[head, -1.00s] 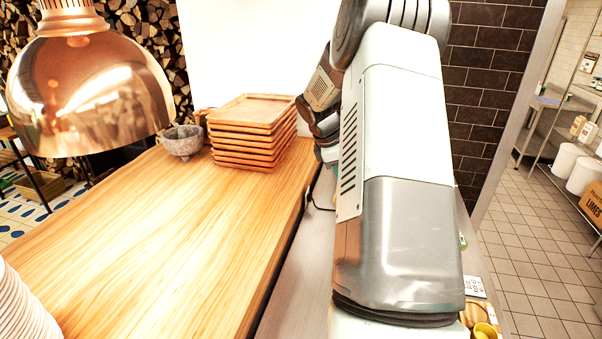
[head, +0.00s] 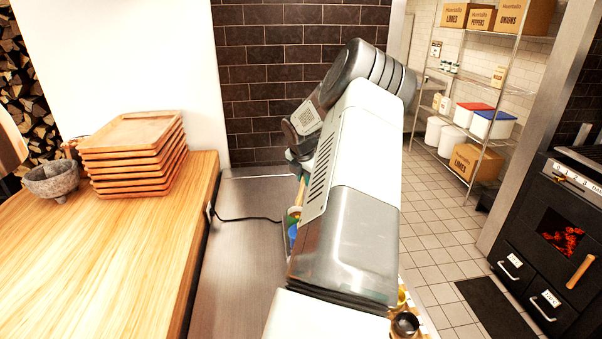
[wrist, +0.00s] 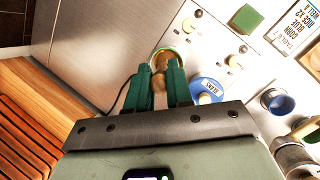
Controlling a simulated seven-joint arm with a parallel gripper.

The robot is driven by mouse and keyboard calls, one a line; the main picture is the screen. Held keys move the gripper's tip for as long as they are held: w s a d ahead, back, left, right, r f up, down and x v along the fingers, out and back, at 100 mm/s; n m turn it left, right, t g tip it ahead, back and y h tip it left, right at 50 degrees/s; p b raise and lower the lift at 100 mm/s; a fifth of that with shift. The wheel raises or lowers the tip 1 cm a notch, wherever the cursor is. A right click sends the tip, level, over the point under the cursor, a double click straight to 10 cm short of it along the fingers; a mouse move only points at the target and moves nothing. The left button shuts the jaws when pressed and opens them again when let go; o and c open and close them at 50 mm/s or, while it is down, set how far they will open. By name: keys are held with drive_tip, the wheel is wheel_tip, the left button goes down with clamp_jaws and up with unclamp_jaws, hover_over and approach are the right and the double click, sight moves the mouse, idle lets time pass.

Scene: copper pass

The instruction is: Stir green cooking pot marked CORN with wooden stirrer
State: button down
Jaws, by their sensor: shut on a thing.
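In the wrist view my gripper (wrist: 161,74) has its two green fingers closed on a thin wooden piece, the wooden stirrer (wrist: 160,84). A round green-rimmed pot (wrist: 176,52) with yellowish contents lies just beyond the fingertips, and the stirrer's end lines up with it. I cannot tell how deep the stirrer reaches, and no CORN mark is readable. A blue pot (wrist: 222,97) with a white label, seemingly BEANS, stands right beside it.
The steel counter (head: 240,260) carries a black cable (head: 245,219). Stacked wooden trays (head: 135,150) and a stone mortar (head: 52,181) stand on the wooden counter at left. A printed order card (wrist: 292,28), a green square (wrist: 246,19) and a blue-rimmed container (wrist: 277,102) are at the wrist view's right.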

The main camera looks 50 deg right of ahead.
sight(302, 189)
drive_tip(key=shift+s+f, duration=0.25)
drive_tip(key=shift+f, duration=0.45)
drive_tip(key=shift+w+a+f, duration=0.1)
drive_tip(key=shift+w+f, duration=0.1)
drive_tip(key=shift+f, duration=0.65)
drive_tip(key=shift+w+d+f, duration=0.1)
drive_tip(key=shift+w+f, duration=0.05)
drive_tip(key=shift+f, duration=0.65)
drive_tip(key=shift+w+a+f, duration=0.1)
drive_tip(key=shift+w+f, duration=0.1)
drive_tip(key=shift+f, duration=0.65)
drive_tip(key=shift+s, duration=0.1)
